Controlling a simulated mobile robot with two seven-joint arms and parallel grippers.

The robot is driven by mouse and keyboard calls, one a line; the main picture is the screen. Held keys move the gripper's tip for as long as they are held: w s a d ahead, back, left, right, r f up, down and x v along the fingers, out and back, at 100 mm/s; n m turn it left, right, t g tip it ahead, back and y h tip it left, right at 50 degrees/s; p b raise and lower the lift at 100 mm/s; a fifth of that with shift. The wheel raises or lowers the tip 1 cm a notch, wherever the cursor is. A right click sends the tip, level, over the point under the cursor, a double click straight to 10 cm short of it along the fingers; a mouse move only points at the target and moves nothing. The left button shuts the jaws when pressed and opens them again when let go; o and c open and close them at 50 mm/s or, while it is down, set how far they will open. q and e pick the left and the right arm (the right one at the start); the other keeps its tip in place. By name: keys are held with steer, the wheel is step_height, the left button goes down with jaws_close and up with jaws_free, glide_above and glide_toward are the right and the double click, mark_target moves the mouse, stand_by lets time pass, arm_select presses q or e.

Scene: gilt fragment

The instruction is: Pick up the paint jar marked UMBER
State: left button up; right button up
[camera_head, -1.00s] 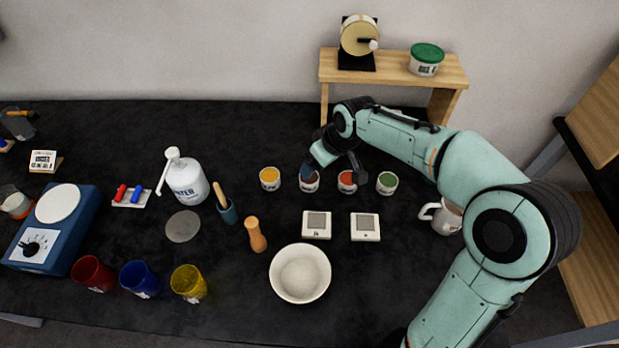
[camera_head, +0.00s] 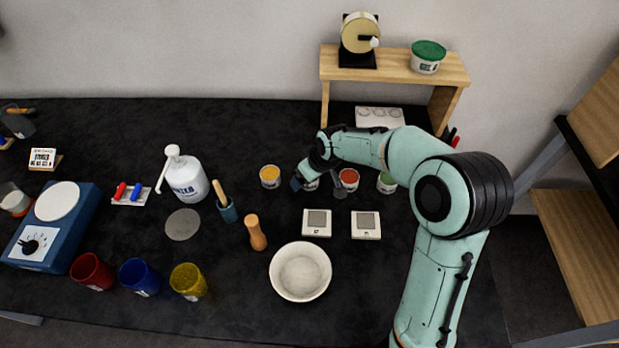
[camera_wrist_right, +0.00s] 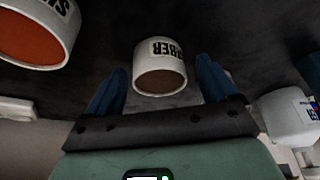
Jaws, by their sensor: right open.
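The UMBER paint jar (camera_wrist_right: 160,72) is a white jar with brown paint. Its label reads upside down and partly cut off in the right wrist view. In the head view the jar (camera_head: 311,186) is mostly hidden by my right gripper (camera_head: 318,187). The right gripper is open, with one blue finger on each side of the jar in the right wrist view (camera_wrist_right: 163,82). I cannot tell whether the fingers touch it. My left gripper is not in view.
A yellow paint jar (camera_head: 270,177) stands left of it. An orange-red jar (camera_head: 349,179) and a green jar (camera_head: 387,183) stand close on the right. A wooden shelf (camera_head: 395,66) stands behind.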

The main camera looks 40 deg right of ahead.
steer(key=c, duration=1.2)
steer(key=shift+r, duration=0.1)
